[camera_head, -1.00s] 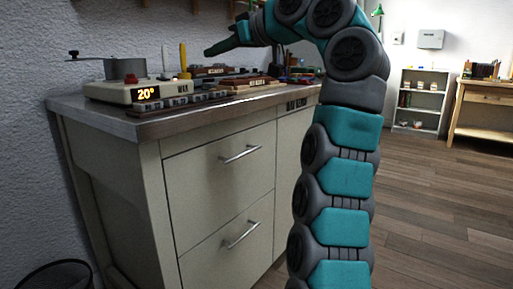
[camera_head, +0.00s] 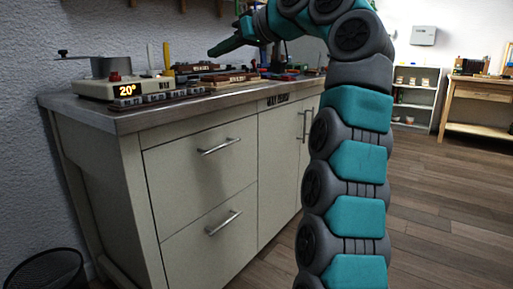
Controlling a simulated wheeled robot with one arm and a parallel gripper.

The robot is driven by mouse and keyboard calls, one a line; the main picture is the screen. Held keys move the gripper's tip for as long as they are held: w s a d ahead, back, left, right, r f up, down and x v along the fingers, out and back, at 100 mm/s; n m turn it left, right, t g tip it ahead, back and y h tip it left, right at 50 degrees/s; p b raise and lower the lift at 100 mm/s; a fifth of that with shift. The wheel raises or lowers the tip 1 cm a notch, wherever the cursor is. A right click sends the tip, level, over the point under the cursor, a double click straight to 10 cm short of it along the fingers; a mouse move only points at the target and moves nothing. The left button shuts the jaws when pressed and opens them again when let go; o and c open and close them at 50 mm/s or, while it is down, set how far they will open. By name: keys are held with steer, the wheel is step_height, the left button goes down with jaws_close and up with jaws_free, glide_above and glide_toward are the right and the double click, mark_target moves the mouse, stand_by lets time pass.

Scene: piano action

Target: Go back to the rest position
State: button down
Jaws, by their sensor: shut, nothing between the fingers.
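My gripper (camera_head: 226,46) is at the end of my teal and grey arm, which rises on the right and bends over to the left at the top of the head view. The gripper points left, above the workbench top (camera_head: 190,104) and apart from it. Its fingers are together and nothing shows between them. Behind and below it on the bench are dark wooden piano parts (camera_head: 225,77) with several small pieces around them.
A glue-pot heater reading 20° (camera_head: 122,90) stands at the bench's left end. Bench drawers (camera_head: 205,170) face me. A wire bin (camera_head: 48,272) is at lower left. A shelf (camera_head: 415,98) and wooden table (camera_head: 478,95) stand at the back right. Wood floor (camera_head: 450,190) is clear.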

steer(key=s+d+f+m+g+h+p, duration=0.25)
steer(key=s+d+f, duration=0.25)
steer(key=s+f, duration=0.5)
steer(key=s+d+f+m+g+h+p, duration=0.2)
steer(key=s+d+f+m+h, duration=0.15)
steer(key=s+d+f, duration=0.45)
steer(key=s+d+f+m+g+h+p, duration=0.2)
steer(key=s+d+f+g+h+p, duration=0.1)
steer(key=s+f, duration=0.9)
steer(key=s+d+f+g+h, duration=0.1)
steer(key=s+d+f, duration=0.2)
steer(key=s+f, duration=0.2)
steer(key=s+d+f+m+g+h+p, duration=0.1)
steer(key=s+d+f, duration=0.3)
steer(key=s, duration=0.5)
step_height(320, 180, down, 2)
steer(key=shift+f+m+h, duration=0.15)
steer(key=shift+m+h, duration=0.15)
steer(key=shift+d+g, duration=0.1)
steer(key=shift+g, duration=0.15)
